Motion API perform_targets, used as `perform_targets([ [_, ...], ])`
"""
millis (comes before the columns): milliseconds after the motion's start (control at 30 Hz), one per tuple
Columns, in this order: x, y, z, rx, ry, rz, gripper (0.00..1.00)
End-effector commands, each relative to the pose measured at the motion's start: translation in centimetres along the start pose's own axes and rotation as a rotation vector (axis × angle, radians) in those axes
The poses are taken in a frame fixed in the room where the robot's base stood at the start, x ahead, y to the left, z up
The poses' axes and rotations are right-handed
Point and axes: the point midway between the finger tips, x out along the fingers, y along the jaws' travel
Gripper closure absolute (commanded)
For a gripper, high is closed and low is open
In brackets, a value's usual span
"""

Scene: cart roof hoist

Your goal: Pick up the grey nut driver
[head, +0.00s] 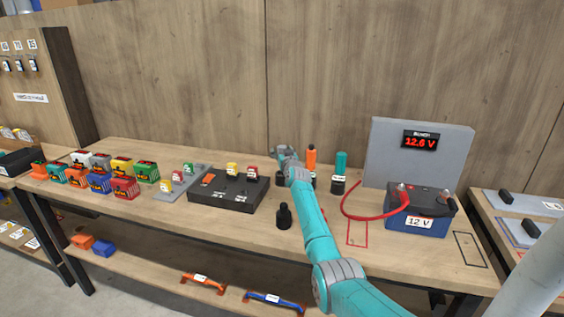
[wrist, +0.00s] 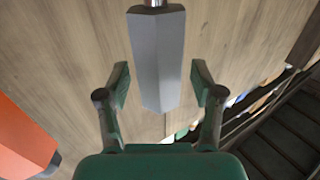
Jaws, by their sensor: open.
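The grey nut driver (wrist: 157,60) shows in the wrist view as a faceted grey handle with a metal shank at the top edge. It stands between the two fingers of my open gripper (wrist: 160,82), with a visible gap on both sides, so it appears untouched. In the head view my gripper (head: 284,153) is over the back of the bench, left of the orange driver (head: 311,158). My arm hides the grey driver there. The orange driver also shows at the left edge of the wrist view (wrist: 18,140).
A teal driver (head: 341,163) stands in a black holder right of the orange one. A small black bottle-shaped object (head: 284,216) stands in front, left of my arm. A black box (head: 228,190) lies to the left; a 12 V battery (head: 420,213) with a red cable stands right.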

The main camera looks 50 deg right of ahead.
Motion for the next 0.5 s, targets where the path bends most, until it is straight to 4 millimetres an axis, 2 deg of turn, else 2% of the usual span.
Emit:
perform_targets([
  [133, -0.01, -0.01, -0.02, 0.000, 0.000, 0.000, 0.33],
  [400, -0.02, -0.01, -0.04, 0.000, 0.001, 0.000, 1.00],
  [500, 0.00, 0.00, -0.17, 0.000, 0.003, 0.000, 1.00],
])
